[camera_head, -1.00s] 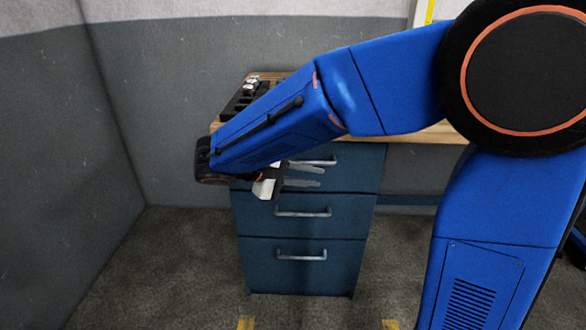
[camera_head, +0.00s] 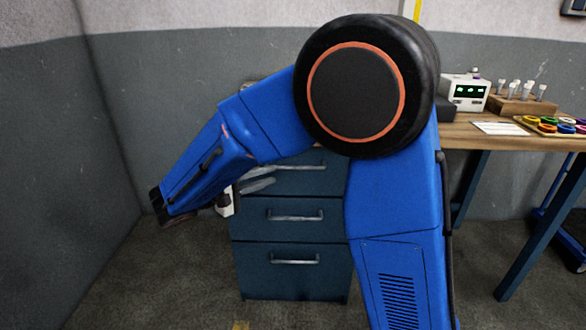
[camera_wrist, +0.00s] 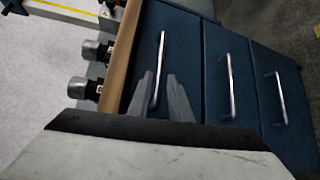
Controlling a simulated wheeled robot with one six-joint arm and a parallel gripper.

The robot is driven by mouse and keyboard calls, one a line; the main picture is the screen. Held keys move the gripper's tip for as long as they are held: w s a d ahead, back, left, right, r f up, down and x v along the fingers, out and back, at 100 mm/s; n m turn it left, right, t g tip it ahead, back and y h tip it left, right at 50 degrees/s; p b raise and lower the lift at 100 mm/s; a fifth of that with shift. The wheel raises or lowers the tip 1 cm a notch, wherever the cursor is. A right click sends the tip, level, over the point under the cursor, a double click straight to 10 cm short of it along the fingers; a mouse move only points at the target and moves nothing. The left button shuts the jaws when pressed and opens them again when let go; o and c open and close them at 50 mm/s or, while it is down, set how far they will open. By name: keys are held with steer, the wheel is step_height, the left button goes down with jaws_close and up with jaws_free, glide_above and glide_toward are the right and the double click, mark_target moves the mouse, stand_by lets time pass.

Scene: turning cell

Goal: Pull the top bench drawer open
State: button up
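The blue bench drawer unit (camera_head: 292,240) has three stacked drawers with silver bar handles, all looking shut. The top drawer (camera_wrist: 185,52) has its handle (camera_wrist: 161,60) in the wrist view; it is partly hidden by my arm in the head view. My gripper (camera_wrist: 162,92) is open and empty, its two grey fingers apart. In the wrist view the near end of the top handle appears between the fingertips, but I cannot tell whether they reach around it. In the head view the fingers lie just left of and slightly below that handle, pointing toward it.
The middle handle (camera_head: 297,216) and bottom handle (camera_head: 295,261) are below. The wooden bench top (camera_head: 470,134) carries a white device (camera_head: 465,92), a vial rack (camera_head: 515,107) and coloured rings (camera_head: 548,124). A grey wall (camera_head: 50,150) stands at the left. The floor in front is open.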

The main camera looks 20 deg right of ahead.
mark_target(291, 168)
steer(key=x, duration=1)
steer(key=shift+w+d+f, duration=0.1)
steer(key=shift+w+d, duration=0.1)
steer(key=shift+d, duration=0.15)
jaws_close()
